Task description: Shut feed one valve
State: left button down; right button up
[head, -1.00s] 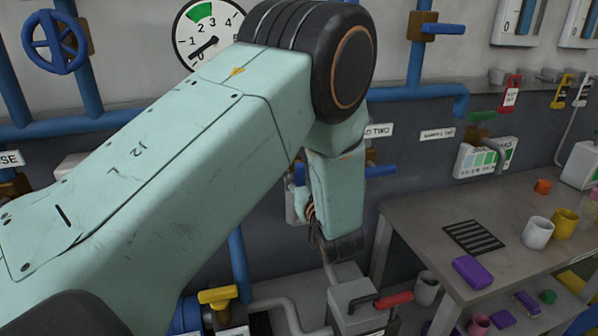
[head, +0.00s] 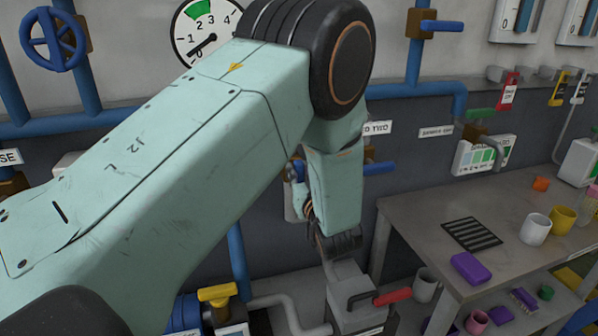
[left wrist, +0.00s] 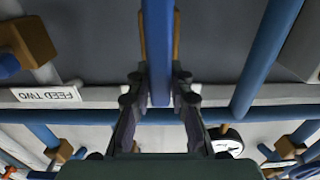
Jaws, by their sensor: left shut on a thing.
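My left gripper (left wrist: 160,40) is shut on a blue lever (left wrist: 158,85), with one finger on each side of it in the left wrist view. The lever runs straight up and down in that picture. No label for it shows there, so I cannot read which valve it belongs to. An upside-down FEED TWO label (left wrist: 45,94) is to its left. In the head view my left arm hides the gripper's fingertips and most of the wall behind. A partly hidden label (head: 377,128) ending in TWO shows right of the arm, with a blue handle (head: 380,168) below it. My right gripper is out of view.
Blue pipes (head: 412,62) and a pressure gauge (head: 203,32) are on the wall. A yellow-handled valve (head: 217,294) and a grey box with a red handle (head: 393,296) stand low in front. A grey table (head: 420,217) with cups and a purple block is at right.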

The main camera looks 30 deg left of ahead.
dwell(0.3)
pick_arm(q)
jog(key=m, duration=0.1)
jog(key=m+p, duration=0.1)
jog(key=m, duration=0.1)
jog(key=shift+w+d, duration=0.2)
jog(key=shift+w, duration=0.1)
jog(key=m, duration=0.5)
jog(key=w+f+m+p, duration=0.1)
jog(key=m, duration=0.3)
jog(key=d+f+m+p, duration=0.1)
jog(key=m, duration=0.4)
jog(key=shift+w+d+f+m, duration=0.1)
jog(key=shift+w+f+m, duration=0.05)
jog(key=shift+w+m, duration=0.15)
jog(key=c, duration=1.2)
grip_release()
jog(key=shift+f, duration=0.15)
